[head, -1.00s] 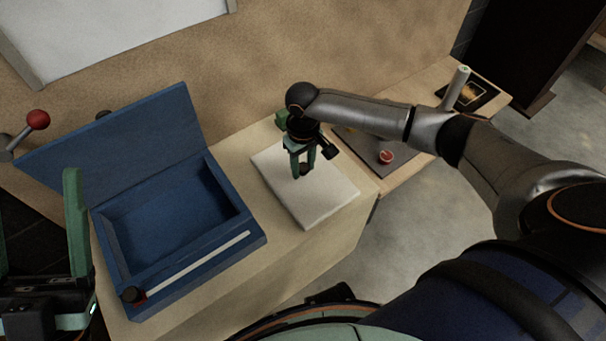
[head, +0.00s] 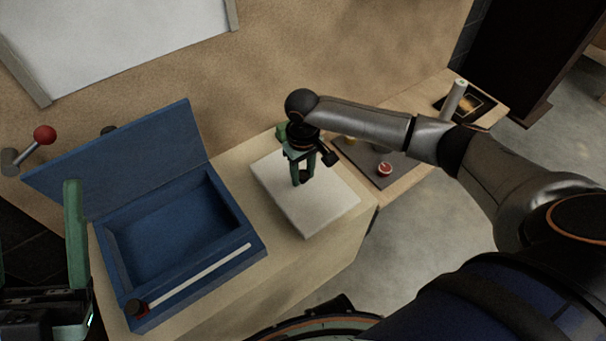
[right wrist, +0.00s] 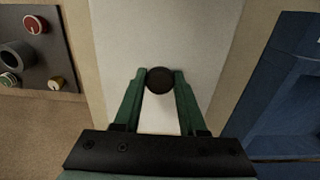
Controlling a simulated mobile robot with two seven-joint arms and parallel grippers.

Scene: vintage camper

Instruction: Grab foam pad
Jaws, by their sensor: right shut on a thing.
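The foam pad (head: 325,205) is a flat white slab on the wooden counter, right of the blue case. It also shows in the right wrist view (right wrist: 165,30). A dark round knob (right wrist: 160,80) sits at the pad's middle. My right gripper (head: 302,180) points down over the pad, its green fingers shut on the knob from both sides. I cannot tell whether the pad is lifted off the counter. My left gripper (head: 40,215) is at the lower left, cut by the picture edge, its green fingers wide apart and empty.
The open blue case (head: 175,235) stands left of the pad, its lid up, a pale rod along its front. A dark panel with knobs (head: 375,158) lies beyond the pad to the right. A red-balled lever (head: 44,135) is at the far left.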

